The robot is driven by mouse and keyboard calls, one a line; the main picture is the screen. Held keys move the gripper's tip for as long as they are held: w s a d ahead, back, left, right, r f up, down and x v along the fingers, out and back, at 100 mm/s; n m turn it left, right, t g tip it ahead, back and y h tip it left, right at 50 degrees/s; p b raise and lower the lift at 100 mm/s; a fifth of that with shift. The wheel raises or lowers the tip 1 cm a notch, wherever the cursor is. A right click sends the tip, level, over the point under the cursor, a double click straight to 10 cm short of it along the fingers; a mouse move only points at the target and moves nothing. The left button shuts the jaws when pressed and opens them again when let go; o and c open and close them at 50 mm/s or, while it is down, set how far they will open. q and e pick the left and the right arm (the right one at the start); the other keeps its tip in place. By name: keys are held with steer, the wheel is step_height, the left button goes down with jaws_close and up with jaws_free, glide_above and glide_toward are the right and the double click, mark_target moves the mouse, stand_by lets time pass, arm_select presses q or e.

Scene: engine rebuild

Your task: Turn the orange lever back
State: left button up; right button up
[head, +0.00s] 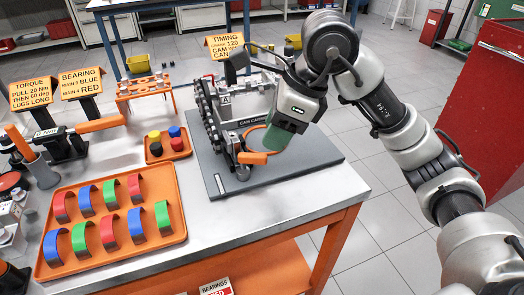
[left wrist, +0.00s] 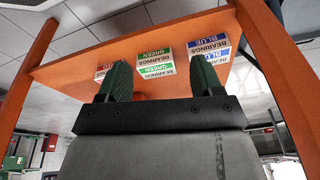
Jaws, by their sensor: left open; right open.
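The orange lever (head: 256,157) is at the front of the engine fixture (head: 240,110), low on its near side, just above the grey base plate (head: 312,158). My right gripper (head: 272,142) points down beside the lever, its green finger pad just above and right of it. The far finger is hidden, and I cannot tell whether the pad touches the lever. My left gripper (left wrist: 160,80) shows only in the left wrist view, open and empty, with its two dark green fingers apart.
An orange tray (head: 100,262) of coloured bearing shells lies at the front left of the bench. A small orange tray (head: 152,158) with coloured caps sits behind it. In the left wrist view, bearing boxes (left wrist: 208,47) stand on an orange shelf (left wrist: 75,62).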

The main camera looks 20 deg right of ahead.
mark_target(261, 154)
arm_select(q)
step_height(261, 154, up, 3)
steer(key=shift+r+b, duration=0.2)
steer(key=shift+b, duration=0.15)
arm_select(e)
steer(key=x, duration=0.6)
steer(key=shift+w, duration=0.1)
steer(key=shift+c, duration=0.4)
jaws_close()
arm_select(q)
steer(key=shift+f, duration=0.1)
